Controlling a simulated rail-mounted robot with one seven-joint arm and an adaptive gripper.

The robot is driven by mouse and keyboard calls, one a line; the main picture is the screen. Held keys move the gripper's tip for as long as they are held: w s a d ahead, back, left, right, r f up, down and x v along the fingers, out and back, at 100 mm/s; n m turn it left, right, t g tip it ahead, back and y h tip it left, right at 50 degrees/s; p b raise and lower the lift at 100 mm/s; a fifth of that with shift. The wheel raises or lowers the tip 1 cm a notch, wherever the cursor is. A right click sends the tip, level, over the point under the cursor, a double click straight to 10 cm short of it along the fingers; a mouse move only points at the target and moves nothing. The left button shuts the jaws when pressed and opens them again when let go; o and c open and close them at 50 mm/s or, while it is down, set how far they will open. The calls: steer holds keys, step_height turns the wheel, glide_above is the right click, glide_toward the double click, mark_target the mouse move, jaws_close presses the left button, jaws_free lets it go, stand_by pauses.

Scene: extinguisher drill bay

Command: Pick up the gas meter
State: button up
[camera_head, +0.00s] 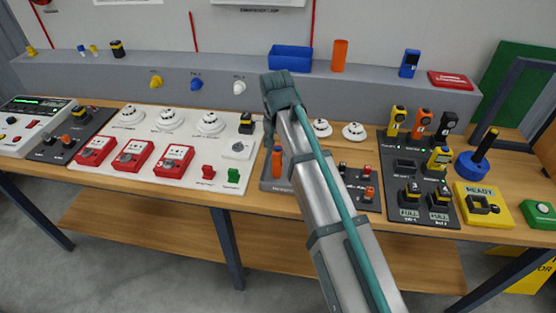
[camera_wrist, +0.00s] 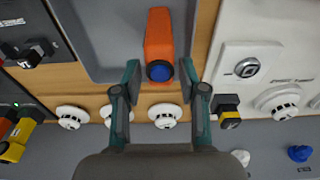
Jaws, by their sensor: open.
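I cannot tell for sure which thing is the gas meter. Small handheld devices stand on the dark panel at the right in the head view: a yellow one (camera_head: 397,121), an orange one (camera_head: 421,124), a black one (camera_head: 447,125) and a yellow one with a screen (camera_head: 439,158). My gripper (camera_wrist: 160,68) is open and empty in the wrist view. Its fingers are on either side of the blue end of an orange object (camera_wrist: 159,35) in a grey tray (camera_wrist: 105,50). This object also shows beside my arm in the head view (camera_head: 277,160). Contact is not visible.
White detectors (camera_head: 211,123) and red call points (camera_head: 131,157) are on the white panel at left. The raised shelf (camera_head: 200,70) behind holds a blue bin (camera_head: 290,58), an orange cylinder (camera_head: 339,56) and a blue device (camera_head: 409,63). My arm hides part of the bench middle.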

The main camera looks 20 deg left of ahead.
steer(key=shift+f+p, duration=0.85)
steer(key=shift+f, duration=2.05)
steer(key=shift+c, duration=0.2)
jaws_close()
